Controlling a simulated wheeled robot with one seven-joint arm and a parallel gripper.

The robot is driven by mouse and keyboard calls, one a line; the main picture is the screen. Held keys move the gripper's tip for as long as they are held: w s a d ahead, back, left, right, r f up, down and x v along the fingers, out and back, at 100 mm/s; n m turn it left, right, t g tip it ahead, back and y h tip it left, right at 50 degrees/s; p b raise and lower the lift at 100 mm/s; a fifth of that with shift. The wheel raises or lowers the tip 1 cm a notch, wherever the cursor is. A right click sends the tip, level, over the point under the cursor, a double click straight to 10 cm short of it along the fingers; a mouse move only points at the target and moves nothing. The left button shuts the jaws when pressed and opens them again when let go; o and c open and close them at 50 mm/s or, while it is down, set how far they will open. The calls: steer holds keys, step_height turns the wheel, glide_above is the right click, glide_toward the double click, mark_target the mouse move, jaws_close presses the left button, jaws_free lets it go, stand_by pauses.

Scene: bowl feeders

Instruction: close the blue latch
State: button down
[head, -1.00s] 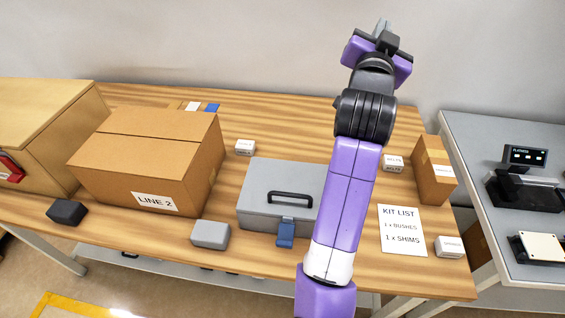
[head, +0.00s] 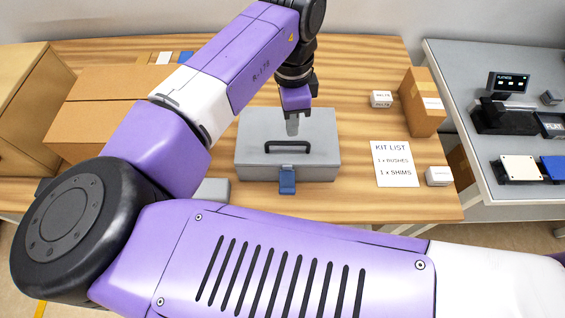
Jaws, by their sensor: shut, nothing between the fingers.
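The blue latch (head: 287,180) is on the front face of the grey case (head: 322,170), near its middle, and hangs down over the front. I cannot tell whether it is fastened. The case stands on the wooden table with its lid down and a black handle (head: 288,147) on top. My gripper (head: 292,128) is shut and empty, pointing down over the back part of the lid, behind the handle and apart from the latch. I cannot tell how far above the lid the fingertips are.
My arm crosses the left and front of the view and hides part of the LINE 2 carton (head: 85,115). A grey block (head: 213,190) is left of the case. Right of it lie the kit list sheet (head: 394,165), small white boxes (head: 381,99) and a brown carton (head: 422,105).

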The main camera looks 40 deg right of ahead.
steer(key=shift+m+g+y, duration=0.8)
steer(key=shift+m+g, duration=0.1)
steer(key=s+a, duration=0.1)
steer(key=a, duration=0.1)
steer(key=s+a, duration=0.1)
steer(key=s, duration=0.1)
steer(key=shift+s+a+r, duration=0.15)
steer(key=shift+a+r, duration=0.05)
steer(key=shift+a, duration=0.15)
steer(key=p, duration=0.1)
glide_toward(286, 187)
steer(key=x, duration=0.5)
steer(key=shift+s+a+f, duration=0.1)
steer(key=shift+s, duration=0.1)
steer(key=shift+w+f, duration=0.1)
